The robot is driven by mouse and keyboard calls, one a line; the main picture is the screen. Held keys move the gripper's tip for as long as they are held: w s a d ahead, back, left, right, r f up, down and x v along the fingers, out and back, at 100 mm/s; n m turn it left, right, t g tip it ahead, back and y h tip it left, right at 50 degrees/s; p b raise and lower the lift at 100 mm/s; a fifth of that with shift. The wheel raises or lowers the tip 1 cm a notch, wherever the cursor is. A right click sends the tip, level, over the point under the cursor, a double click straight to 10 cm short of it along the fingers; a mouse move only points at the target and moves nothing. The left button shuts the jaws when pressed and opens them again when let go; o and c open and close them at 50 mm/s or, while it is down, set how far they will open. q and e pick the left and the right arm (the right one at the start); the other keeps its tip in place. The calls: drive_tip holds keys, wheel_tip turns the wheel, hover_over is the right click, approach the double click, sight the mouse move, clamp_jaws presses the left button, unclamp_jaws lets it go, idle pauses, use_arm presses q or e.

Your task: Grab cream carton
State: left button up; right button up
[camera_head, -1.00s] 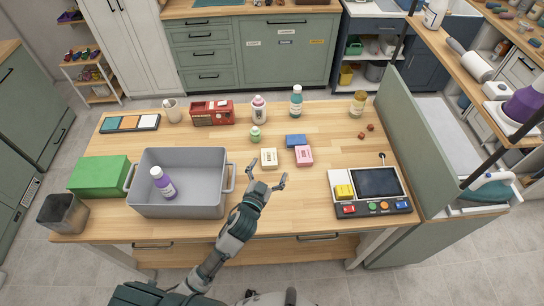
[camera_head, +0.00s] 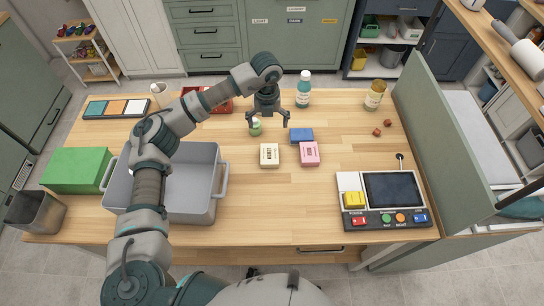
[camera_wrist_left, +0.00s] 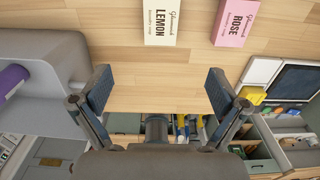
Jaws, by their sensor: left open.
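The cream carton (camera_head: 269,155) lies on the wooden table near its middle, left of a pink carton (camera_head: 309,153). In the left wrist view the cream carton (camera_wrist_left: 170,22), marked LEMON, is at the top edge, cut off, beside the pink ROSE carton (camera_wrist_left: 237,22). My left gripper (camera_head: 270,120) is open and empty, fingers pointing down, raised over the table. In the head view it appears just above the cream carton and apart from it. In the wrist view the carton lies past the open fingertips (camera_wrist_left: 158,88). My right gripper is not seen.
A blue box (camera_head: 301,135) lies behind the pink carton, and a small green bottle (camera_head: 255,127) stands by the left finger. A grey bin (camera_head: 205,207) is at left, partly behind my left arm. A console (camera_head: 384,220) is at right. The front middle of the table is clear.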

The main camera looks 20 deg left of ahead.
use_arm(q)
drive_tip(key=p, duration=0.1)
hover_over(269, 153)
drive_tip(key=f, duration=1.2)
drive_tip(key=shift+s+a+f, duration=0.1)
drive_tip(key=shift+s+f, duration=0.1)
drive_tip(key=shift+s, duration=0.1)
drive_tip(key=shift+w+f+p, duration=0.15)
drive_tip(key=shift+f+p, duration=0.15)
drive_tip(key=shift+f, duration=1.1)
drive_tip(key=shift+w+f+p, duration=0.15)
drive_tip(key=shift+f+p, duration=0.1)
drive_tip(key=shift+f, duration=1.1)
drive_tip(key=c, duration=1.3)
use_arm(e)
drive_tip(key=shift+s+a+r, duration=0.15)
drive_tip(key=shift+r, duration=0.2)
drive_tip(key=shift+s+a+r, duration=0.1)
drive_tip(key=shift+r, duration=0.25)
